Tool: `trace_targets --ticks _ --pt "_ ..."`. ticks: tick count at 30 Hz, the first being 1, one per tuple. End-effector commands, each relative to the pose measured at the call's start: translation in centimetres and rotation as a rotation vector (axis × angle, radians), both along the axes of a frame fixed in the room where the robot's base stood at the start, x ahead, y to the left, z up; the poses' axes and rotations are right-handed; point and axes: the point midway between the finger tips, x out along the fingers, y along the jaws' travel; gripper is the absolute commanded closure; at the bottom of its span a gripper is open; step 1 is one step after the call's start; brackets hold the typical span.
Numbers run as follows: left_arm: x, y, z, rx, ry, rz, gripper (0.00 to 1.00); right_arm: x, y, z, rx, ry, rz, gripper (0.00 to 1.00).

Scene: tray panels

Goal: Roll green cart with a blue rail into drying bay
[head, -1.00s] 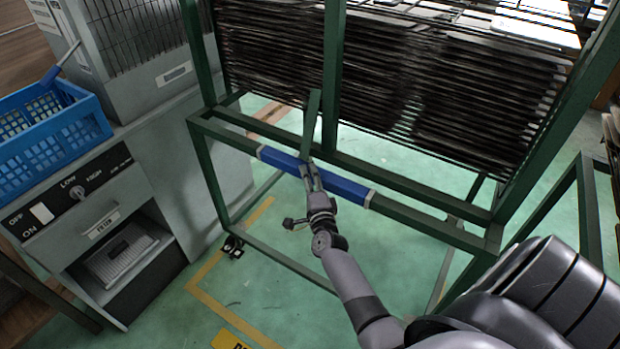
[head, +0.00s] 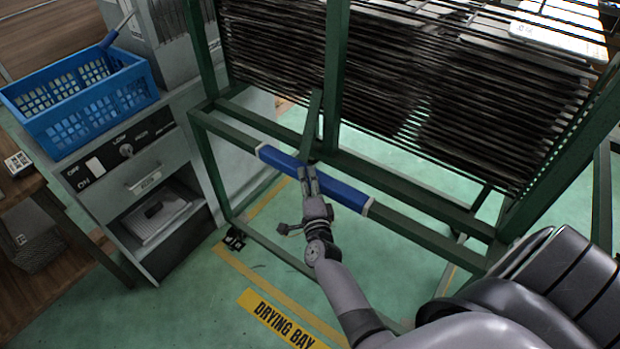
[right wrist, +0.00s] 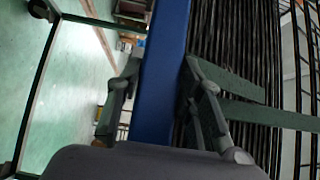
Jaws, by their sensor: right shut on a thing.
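The green cart (head: 336,75) stands ahead, a tall frame filled with many dark racks. Its blue rail (head: 343,191) runs along the near lower crossbar. My right gripper (head: 308,172) is shut on the blue rail near its middle. In the right wrist view the blue rail (right wrist: 163,75) passes between the two fingers of my right gripper (right wrist: 160,90). The drying bay is marked on the green floor by a yellow line and a yellow "DRYING BAY" label (head: 281,320), in front of the cart's lower left. My left gripper is not in view.
A grey cabinet (head: 180,140) with a heater-style switch panel stands close to the cart's left side. A blue basket (head: 85,105) sits on it. A brown table (head: 30,200) is at the far left. Green floor is open in front of the cart.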

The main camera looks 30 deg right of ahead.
Motion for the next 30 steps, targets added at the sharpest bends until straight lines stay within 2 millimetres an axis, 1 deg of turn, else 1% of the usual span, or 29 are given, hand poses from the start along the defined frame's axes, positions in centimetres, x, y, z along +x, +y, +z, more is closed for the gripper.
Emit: trace_targets --ticks 1,10,11,19,20,27,30 --pt "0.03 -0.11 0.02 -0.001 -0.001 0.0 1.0 0.36 0.26 0.52 0.0 -0.01 0.005 1.0" --pt "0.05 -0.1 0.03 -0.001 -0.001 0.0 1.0 0.37 0.3 0.59 0.0 -0.011 0.004 1.0" --pt "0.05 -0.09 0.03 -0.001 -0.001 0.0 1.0 0.37 0.3 0.6 -0.001 -0.012 0.004 0.66" --pt "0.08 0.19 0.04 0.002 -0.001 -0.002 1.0 0.2 0.18 0.38 0.0 -0.008 0.002 0.48" --pt "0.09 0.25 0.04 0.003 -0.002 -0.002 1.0 0.19 0.16 0.35 -0.001 -0.007 0.001 0.46" --pt "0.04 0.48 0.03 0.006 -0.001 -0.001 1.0 0.09 0.09 0.23 -0.001 -0.005 0.0 0.46" --pt "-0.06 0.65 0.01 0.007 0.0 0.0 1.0 -0.26 0.24 0.16 0.0 -0.003 0.0 0.46"
